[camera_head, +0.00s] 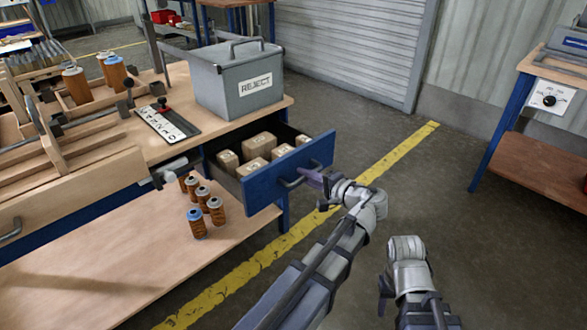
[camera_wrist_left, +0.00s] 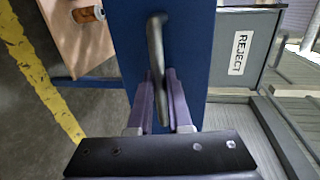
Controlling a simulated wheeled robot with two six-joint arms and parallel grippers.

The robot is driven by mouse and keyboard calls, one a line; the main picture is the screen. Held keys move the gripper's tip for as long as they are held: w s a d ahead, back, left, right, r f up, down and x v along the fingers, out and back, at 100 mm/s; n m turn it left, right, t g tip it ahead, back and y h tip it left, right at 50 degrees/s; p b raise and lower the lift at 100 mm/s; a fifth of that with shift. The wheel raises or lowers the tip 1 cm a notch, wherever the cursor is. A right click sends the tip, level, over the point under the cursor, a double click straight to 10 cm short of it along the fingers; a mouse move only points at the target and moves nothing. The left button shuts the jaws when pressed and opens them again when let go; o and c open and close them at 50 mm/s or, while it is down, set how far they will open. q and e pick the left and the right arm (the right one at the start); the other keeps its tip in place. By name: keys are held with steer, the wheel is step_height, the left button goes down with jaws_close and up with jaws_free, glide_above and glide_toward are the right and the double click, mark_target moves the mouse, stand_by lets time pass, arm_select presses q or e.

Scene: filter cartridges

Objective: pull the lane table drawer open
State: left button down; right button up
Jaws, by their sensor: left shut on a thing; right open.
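The lane table drawer (camera_head: 262,195) has a blue front and stands pulled out from under the wooden table top (camera_head: 185,85), with several brown boxes (camera_head: 259,145) inside. Its grey bar handle (camera_head: 289,183) is on the front. My left gripper (camera_head: 312,178) is shut on this handle. In the left wrist view, the purple fingers (camera_wrist_left: 163,95) stand on both sides of the handle (camera_wrist_left: 155,45), against the blue front (camera_wrist_left: 190,50). My right gripper (camera_head: 384,288) is at lower right, small and partly hidden by its arm, open and away from the table.
A grey REJECT bin (camera_head: 238,82) stands on the table top above the drawer. Several orange cartridges (camera_head: 197,224) stand on the lower shelf (camera_head: 130,250). The floor right of the drawer, with a yellow line (camera_head: 395,155), is clear. Another table (camera_head: 540,140) stands at right.

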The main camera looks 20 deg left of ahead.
arm_select(q)
steer(key=shift+f+v, duration=0.2)
steer(key=shift+v, duration=0.8)
steer(key=c, duration=0.8)
jaws_free()
steer(key=shift+c, duration=0.2)
